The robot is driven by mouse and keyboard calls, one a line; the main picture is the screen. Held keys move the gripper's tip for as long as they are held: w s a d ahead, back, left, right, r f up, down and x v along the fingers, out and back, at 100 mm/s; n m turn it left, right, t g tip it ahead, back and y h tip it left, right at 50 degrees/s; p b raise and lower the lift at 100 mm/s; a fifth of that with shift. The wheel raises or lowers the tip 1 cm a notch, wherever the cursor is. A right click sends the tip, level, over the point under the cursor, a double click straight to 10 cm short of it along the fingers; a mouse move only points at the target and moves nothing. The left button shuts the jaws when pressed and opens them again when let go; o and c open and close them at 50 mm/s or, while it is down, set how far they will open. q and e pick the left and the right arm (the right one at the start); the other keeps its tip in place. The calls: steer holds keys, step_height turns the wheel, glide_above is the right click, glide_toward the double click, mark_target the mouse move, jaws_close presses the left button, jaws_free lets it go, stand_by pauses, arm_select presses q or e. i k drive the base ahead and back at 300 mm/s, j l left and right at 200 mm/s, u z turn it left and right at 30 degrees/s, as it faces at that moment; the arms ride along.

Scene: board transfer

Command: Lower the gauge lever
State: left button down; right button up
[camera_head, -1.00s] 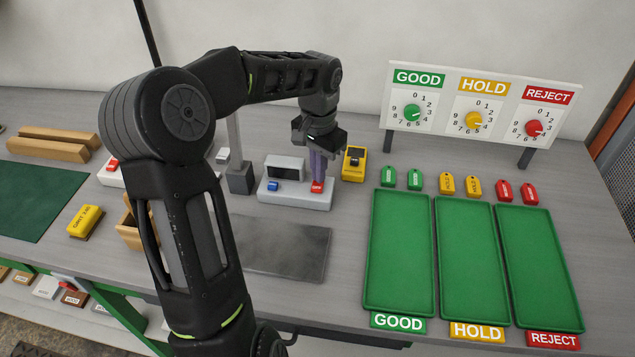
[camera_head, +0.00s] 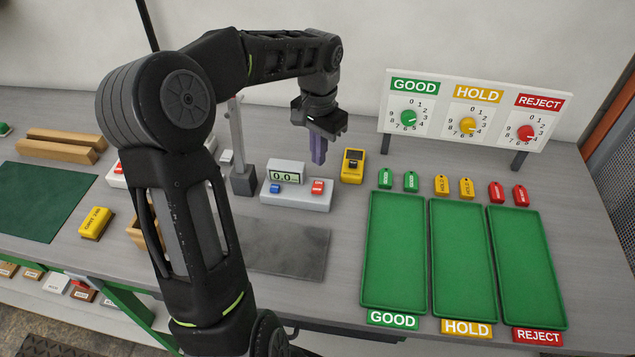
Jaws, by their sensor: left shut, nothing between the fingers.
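My left gripper (camera_head: 318,158) is shut and empty, its purple fingers pointing down above and behind the grey gauge readout box (camera_head: 296,201). The box's display (camera_head: 286,176) reads 0.0. It has a blue button (camera_head: 275,189) at left and a red button (camera_head: 317,187) at right; the fingers are apart from both. A grey upright post on a dark base (camera_head: 243,181) stands just left of the box, partly behind my left arm. I cannot clearly make out the gauge lever; my arm hides part of this area. My right gripper is not in view.
A yellow device (camera_head: 352,167) stands right of the readout box. A dark plate (camera_head: 287,250) lies in front. Green trays (camera_head: 394,300) and small coloured tags fill the right side, below a dial board (camera_head: 465,85). A yellow block (camera_head: 95,223) lies at left.

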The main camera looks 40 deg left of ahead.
mark_target(235, 120)
steer(key=k, duration=1.45)
